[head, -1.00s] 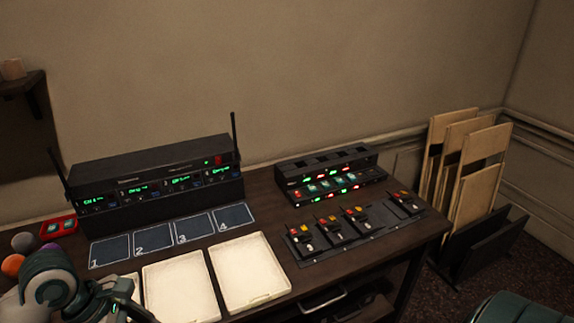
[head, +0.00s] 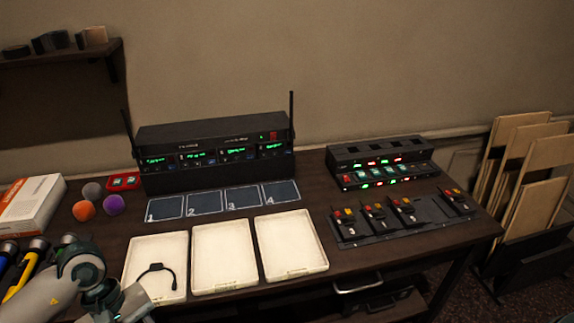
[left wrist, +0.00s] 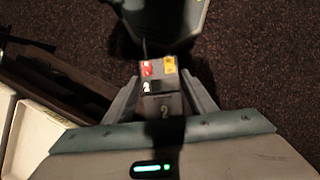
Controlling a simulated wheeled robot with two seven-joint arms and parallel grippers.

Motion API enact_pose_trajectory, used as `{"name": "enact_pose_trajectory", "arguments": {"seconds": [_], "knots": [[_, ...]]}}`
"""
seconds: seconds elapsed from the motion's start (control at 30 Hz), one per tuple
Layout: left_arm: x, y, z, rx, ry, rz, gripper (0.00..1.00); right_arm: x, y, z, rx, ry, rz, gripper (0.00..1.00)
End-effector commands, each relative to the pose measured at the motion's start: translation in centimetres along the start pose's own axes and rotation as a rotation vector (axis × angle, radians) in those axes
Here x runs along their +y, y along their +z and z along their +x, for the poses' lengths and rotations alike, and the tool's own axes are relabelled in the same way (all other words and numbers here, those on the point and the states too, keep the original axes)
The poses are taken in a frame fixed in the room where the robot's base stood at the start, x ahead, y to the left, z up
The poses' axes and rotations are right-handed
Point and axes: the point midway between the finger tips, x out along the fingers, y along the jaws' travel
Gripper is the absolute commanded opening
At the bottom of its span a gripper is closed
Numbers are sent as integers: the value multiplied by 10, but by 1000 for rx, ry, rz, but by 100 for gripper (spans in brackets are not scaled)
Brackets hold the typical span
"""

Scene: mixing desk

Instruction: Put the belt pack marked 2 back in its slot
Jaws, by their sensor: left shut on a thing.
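The belt pack marked 2 (left wrist: 162,105) is dark, with a red and a yellow button on its top end. My left gripper (left wrist: 163,88) is shut on it, one finger on each side, with dark floor beyond it in the left wrist view. In the head view my left arm enters at the lower left, and the belt pack cannot be made out there. A dark holder plate (head: 415,232) lies on the right of the desk. Several similar packs stand on it, with a bare gap (head: 432,209) before the rightmost pack (head: 458,200). My right gripper is out of view.
White trays (head: 224,258) line the desk front; the left one holds a black cable-like item (head: 157,271). Behind are numbered dark pads (head: 204,205) and a receiver rack (head: 215,158) with upright antennas. A lit charger unit (head: 380,165) stands behind the holder. Balls and a box (head: 32,203) crowd the left.

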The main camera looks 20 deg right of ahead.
Motion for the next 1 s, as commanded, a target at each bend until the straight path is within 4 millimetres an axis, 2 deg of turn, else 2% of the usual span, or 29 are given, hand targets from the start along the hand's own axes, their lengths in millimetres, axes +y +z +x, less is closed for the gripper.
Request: {"name": "enact_pose_trajectory", "arguments": {"seconds": [0.03, 0.2, 0.4, 0.8, 1.0], "knots": [[-13, -3, 3, -1, -24, 50, 26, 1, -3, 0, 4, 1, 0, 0], [-47, -9, 14, -12, -93, 230, 26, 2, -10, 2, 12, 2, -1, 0], [-70, -12, 19, -25, -138, 350, 26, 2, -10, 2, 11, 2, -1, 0], [-74, -13, 20, -28, -145, 376, 26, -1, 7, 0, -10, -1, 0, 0], [-74, -13, 20, -28, -145, 376, 26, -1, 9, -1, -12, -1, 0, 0]]}}
